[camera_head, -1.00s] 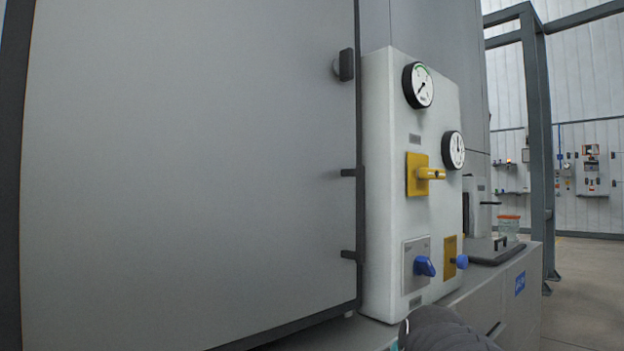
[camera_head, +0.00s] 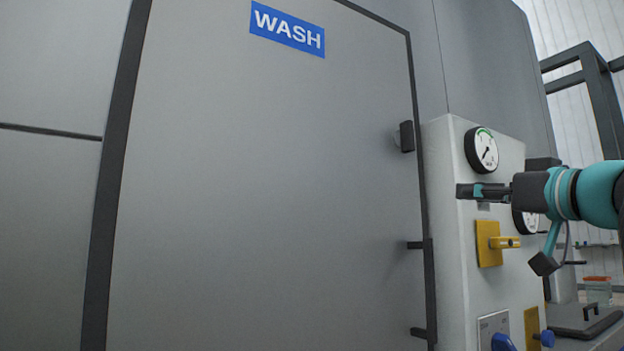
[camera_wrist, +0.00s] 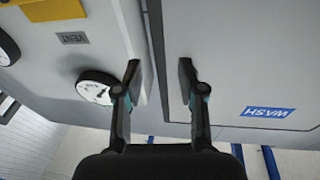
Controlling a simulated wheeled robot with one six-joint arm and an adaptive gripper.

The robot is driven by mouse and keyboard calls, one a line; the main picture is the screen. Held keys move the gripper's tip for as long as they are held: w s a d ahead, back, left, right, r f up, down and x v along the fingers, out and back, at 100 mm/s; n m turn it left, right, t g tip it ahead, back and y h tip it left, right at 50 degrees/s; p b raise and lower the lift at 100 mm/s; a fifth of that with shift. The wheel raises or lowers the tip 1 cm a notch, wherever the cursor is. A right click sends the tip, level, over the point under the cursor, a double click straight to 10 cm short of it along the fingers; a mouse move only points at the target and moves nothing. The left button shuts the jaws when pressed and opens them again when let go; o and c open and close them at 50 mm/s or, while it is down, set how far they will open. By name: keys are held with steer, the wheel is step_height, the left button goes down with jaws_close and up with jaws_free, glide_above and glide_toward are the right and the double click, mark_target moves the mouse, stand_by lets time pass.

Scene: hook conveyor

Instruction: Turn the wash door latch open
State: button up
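The wash door (camera_head: 265,190) is a large grey panel with a dark frame, shut, with a blue WASH sign (camera_head: 287,28). Its latch (camera_head: 406,136) is a small dark upright handle on a round base near the door's right edge. My gripper (camera_head: 463,191) is to the right of the latch and a little lower in the head view, in front of the white panel, pointing left. In the wrist view my gripper (camera_wrist: 160,74) is open, with nothing between the fingers. The latch cannot be made out in the wrist view. The WASH sign (camera_wrist: 267,112) shows there upside down.
Two dark pegs (camera_head: 416,245) stick out at the door's edge. The space before the door is clear.

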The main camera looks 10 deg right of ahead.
mark_target(412, 129)
steer(key=s+a+r+n+t+y, duration=0.1)
steer(key=s+a+r+n+y, duration=0.2)
steer(key=r, duration=0.5)
steer(key=shift+m+t+y, duration=0.3)
steer(key=shift+m, duration=0.1)
steer(key=p+x, duration=0.4)
steer(key=x, duration=0.8)
steer(key=shift+w+r+p, duration=0.2)
steer(key=shift+w+p, duration=0.1)
steer(key=shift+c, duration=0.2)
jaws_close()
